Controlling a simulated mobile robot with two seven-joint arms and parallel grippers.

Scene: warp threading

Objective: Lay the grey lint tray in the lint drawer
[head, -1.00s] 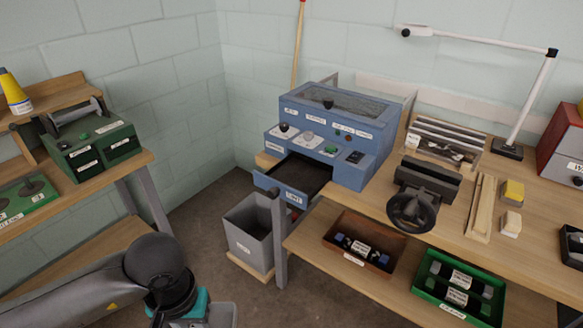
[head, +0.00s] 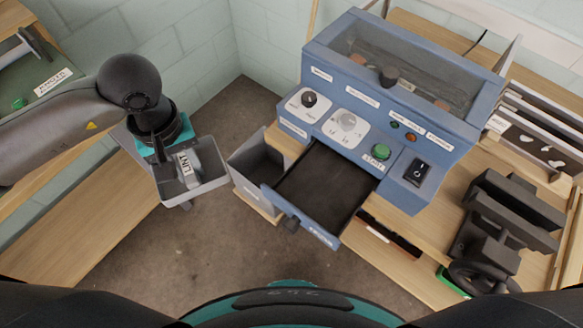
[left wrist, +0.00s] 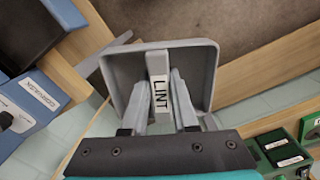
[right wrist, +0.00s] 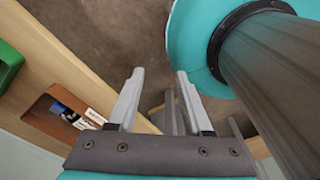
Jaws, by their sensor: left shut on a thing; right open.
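The grey lint tray (head: 205,185) is a shallow open tray with a handle labelled LINT. My left gripper (head: 187,168) is shut on that handle and holds the tray in the air, left of the blue machine. In the left wrist view the tray (left wrist: 197,62) spreads beyond the fingers, and the left gripper (left wrist: 160,85) has the LINT handle between them. The lint drawer (head: 318,188) is pulled out of the machine's front, and its dark inside looks empty. My right gripper (right wrist: 156,80) is open and empty in the right wrist view.
The blue machine (head: 400,80) stands on the wooden bench, with knobs and a green button above the drawer. A grey bin (head: 256,165) stands on the floor left of the drawer. A black vise (head: 505,220) is at right. Floor shows between the benches.

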